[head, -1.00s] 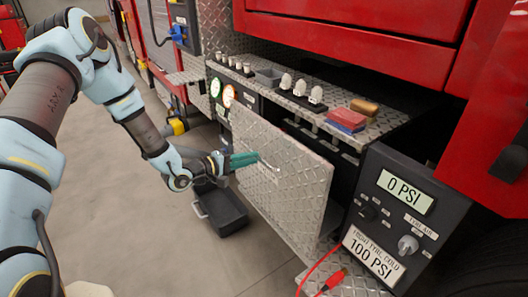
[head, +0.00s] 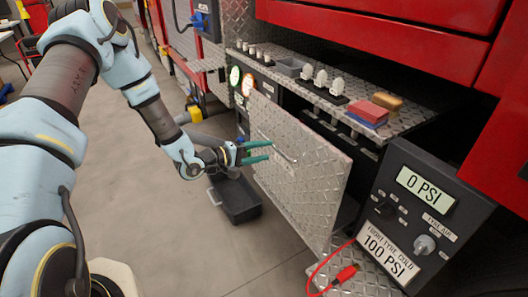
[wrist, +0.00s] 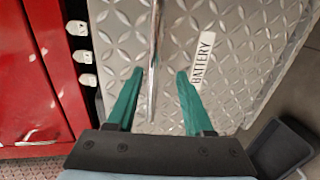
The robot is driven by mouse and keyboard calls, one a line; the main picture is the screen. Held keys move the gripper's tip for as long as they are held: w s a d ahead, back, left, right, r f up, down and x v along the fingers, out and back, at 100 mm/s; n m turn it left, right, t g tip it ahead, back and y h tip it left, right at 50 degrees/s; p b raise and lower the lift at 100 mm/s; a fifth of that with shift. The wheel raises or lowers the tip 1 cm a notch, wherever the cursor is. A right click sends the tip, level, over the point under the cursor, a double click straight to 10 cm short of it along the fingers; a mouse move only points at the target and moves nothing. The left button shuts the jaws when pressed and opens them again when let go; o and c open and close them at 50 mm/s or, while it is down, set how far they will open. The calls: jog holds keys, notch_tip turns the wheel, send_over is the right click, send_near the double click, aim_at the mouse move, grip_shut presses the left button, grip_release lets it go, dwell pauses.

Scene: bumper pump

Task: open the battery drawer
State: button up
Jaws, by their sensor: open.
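The battery drawer's diamond-plate front (head: 312,190) stands out from the dark bay under the metal shelf. Its bar handle (head: 283,152) runs across the upper part of the front. In the wrist view the front carries a BATTERY label (wrist: 203,58), and the handle (wrist: 155,50) runs up the picture. My gripper (head: 269,151) is at the left part of the handle with its teal fingers apart. In the wrist view the gripper (wrist: 160,73) is open, with the bar lying between the lines of the two fingers. I cannot tell whether either finger touches it. The drawer's inside is hidden.
The shelf (head: 345,103) above holds several small items.

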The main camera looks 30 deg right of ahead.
jog(key=b+v, duration=0.1)
jog(key=v, duration=0.9)
jog(key=shift+b, duration=0.3)
